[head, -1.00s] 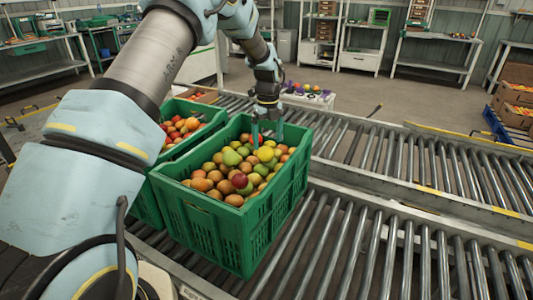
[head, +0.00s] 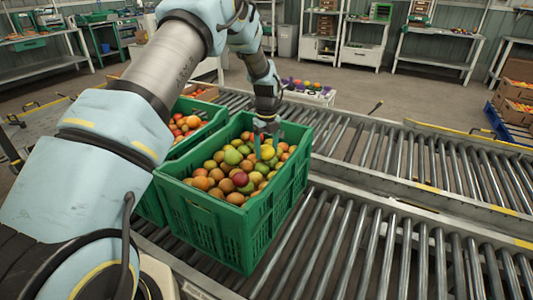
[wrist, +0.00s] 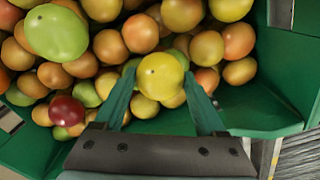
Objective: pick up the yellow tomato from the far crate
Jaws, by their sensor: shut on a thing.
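The yellow tomato (wrist: 160,76) sits between the two fingertips of my gripper (wrist: 158,84) in the wrist view, with a finger against each side. In the head view the yellow tomato (head: 267,152) shows just below my gripper (head: 266,143), at the far side of the large green crate (head: 228,226). My gripper is shut on it, pointing down into the crate. The tomato is still down at the level of the pile, and I cannot tell whether it touches its neighbours.
Green, orange and red tomatoes fill the crate around it; a red one (wrist: 66,110) lies near the left finger. A second green crate (head: 183,105) with tomatoes stands behind left. Roller conveyors (head: 390,240) run to the right, mostly clear. A white tray (head: 308,94) stands behind.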

